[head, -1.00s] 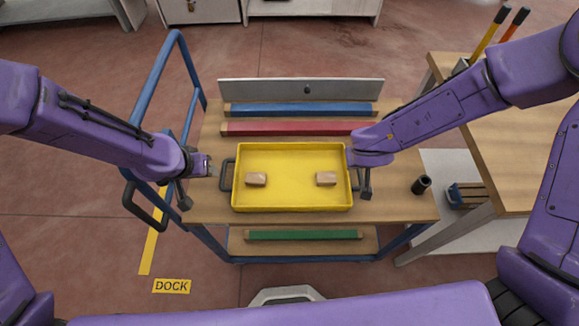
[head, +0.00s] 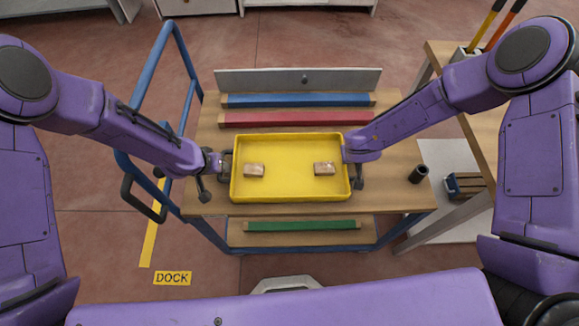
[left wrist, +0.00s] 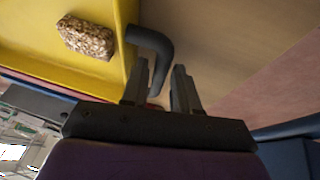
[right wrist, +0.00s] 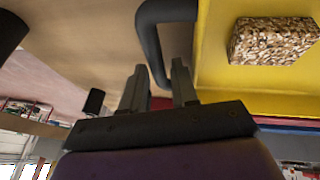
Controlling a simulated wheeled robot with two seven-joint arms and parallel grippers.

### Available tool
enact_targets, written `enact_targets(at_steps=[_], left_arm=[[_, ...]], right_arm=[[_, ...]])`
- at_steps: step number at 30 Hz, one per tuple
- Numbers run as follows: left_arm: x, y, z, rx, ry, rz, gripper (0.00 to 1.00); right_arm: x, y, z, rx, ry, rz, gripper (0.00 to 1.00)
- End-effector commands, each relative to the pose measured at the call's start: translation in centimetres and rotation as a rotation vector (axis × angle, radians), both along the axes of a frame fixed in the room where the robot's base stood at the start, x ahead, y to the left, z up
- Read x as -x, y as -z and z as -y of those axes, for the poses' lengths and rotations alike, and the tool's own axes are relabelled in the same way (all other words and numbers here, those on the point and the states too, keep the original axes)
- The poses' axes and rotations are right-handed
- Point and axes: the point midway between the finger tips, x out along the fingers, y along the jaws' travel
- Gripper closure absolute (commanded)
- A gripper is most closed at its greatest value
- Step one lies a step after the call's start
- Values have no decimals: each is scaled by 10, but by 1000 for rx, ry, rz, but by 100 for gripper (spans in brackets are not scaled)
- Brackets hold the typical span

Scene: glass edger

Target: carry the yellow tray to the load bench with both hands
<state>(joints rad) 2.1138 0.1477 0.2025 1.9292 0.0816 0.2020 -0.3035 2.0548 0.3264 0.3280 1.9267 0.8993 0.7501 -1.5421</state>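The yellow tray (head: 290,192) lies level on the wooden top of a blue cart, with two small brown blocks (head: 254,170) (head: 324,168) in it. My left gripper (head: 222,163) is at the tray's left handle. In the left wrist view, the dark handle (left wrist: 153,45) passes between its parted fingers (left wrist: 160,85). My right gripper (head: 352,172) is at the tray's right handle. In the right wrist view, that handle (right wrist: 150,40) runs between its parted fingers (right wrist: 158,85). Slim gaps show beside the handles, so both grippers look open around them.
Blue (head: 298,100) and red (head: 290,119) bars lie behind the tray, and a green bar (head: 300,226) lies on the lower shelf. A dark cup (head: 417,174) stands right of the tray. A wooden bench (head: 485,125) is at right. A DOCK floor sign (head: 172,278) is at lower left.

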Motion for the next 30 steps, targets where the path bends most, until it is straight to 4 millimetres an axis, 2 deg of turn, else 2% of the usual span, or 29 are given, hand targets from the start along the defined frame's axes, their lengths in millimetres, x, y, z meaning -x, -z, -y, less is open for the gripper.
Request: enact_targets(at_steps=[11,13,14,24,30], left_arm=[[-2,6,2,1,1,0,71],[-2,5,2,1,0,0,93],[-2,5,2,1,0,0,100],[-3,3,2,1,0,1,100],[-3,-18,1,1,0,1,100]], right_arm=[[-2,6,1,0,0,1,71],[-2,5,1,0,0,1,94],[-2,5,1,0,0,1,100],[-3,3,1,0,0,2,100],[-3,-18,1,0,0,2,100]])
